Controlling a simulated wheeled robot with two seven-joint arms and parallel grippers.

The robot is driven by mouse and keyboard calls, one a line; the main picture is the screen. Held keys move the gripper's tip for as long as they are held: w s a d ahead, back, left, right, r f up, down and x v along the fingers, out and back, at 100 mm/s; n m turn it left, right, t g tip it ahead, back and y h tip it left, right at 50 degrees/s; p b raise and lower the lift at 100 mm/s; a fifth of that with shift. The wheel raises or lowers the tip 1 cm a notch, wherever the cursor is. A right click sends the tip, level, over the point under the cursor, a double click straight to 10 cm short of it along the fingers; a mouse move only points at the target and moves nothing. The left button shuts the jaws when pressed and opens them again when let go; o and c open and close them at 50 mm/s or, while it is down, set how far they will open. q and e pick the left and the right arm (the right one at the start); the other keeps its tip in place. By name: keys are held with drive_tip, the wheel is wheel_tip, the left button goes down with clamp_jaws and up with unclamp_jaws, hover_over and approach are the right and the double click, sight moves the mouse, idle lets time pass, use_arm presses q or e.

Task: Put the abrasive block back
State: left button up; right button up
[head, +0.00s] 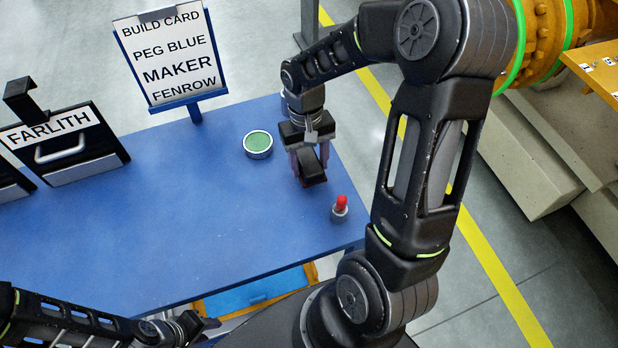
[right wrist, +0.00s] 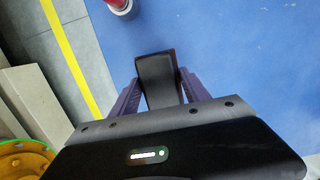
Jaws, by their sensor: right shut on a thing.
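The abrasive block is a dark, nearly black block (head: 313,171) with a thin reddish lower edge. My right gripper (head: 308,160) is shut on it, over the right part of the blue table. In the right wrist view the block (right wrist: 158,80) sits between the purple-grey fingers of the gripper (right wrist: 155,95). I cannot tell whether its underside touches the table. My left gripper (head: 196,325) is low at the left, in front of the table's near edge; its finger gap is unclear.
A round green-topped tin (head: 258,144) and a red-capped peg (head: 340,207) stand on the blue table (head: 190,225). A build card (head: 167,58) stands at the back. A black drawer labelled FARLITH (head: 65,148) is at the left. The table's middle is clear.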

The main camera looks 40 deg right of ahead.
sight(308, 159)
drive_tip(key=shift+f+b, duration=1.3)
drive_tip(key=shift+f, duration=0.65)
drive_tip(key=shift+f, duration=0.15)
drive_tip(key=o, duration=1.3)
drive_tip(key=r+p, duration=0.2)
drive_tip(key=r, duration=0.1)
drive_tip(key=r+p, duration=0.3)
drive_tip(key=r, duration=0.1)
drive_tip(key=w+r+p, duration=0.1)
drive_tip(key=r+p, duration=0.2)
drive_tip(key=r, duration=0.1)
drive_tip(key=shift+w+d, duration=0.1)
drive_tip(key=shift+d, duration=0.05)
drive_tip(key=shift+r, duration=0.65)
